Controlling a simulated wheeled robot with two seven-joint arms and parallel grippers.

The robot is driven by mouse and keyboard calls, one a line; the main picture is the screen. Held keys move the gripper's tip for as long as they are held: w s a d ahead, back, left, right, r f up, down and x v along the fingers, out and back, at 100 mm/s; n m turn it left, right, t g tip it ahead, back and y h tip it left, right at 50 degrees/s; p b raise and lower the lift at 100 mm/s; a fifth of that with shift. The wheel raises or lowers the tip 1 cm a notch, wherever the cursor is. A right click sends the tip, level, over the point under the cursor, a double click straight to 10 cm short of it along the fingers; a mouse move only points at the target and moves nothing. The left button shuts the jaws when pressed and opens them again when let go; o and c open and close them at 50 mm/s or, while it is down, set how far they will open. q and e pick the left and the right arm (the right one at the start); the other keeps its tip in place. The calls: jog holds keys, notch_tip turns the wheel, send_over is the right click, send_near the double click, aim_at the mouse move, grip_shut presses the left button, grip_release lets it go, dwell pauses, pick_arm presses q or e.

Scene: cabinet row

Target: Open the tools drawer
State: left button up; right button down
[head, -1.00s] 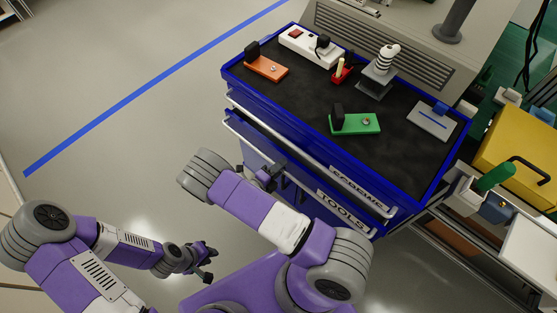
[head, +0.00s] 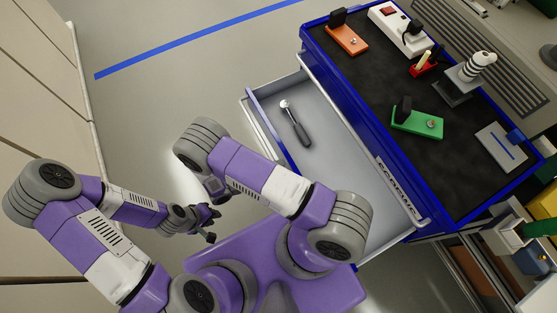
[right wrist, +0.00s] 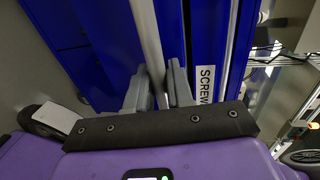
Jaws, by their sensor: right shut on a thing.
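The tools drawer (head: 335,155) stands pulled out from the blue cabinet, its pale grey inside showing in the head view. A ratchet-like tool (head: 295,122) with a dark handle lies in it. Its front bar handle (head: 258,122) is partly hidden by my right arm. My right gripper (right wrist: 160,88) is shut on the bar handle (right wrist: 148,35) in the right wrist view, one finger on each side. In the head view it is mostly hidden by my arm. My left gripper (head: 210,223) is open and empty, apart from the drawer, over the floor.
The black cabinet top (head: 385,82) carries an orange block (head: 347,40), a green block (head: 417,124) and other small things. Floor (head: 190,95) is clear at the left.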

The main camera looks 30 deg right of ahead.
jog(key=shift+a, duration=0.2)
jog(key=c, duration=1.2)
grip_release()
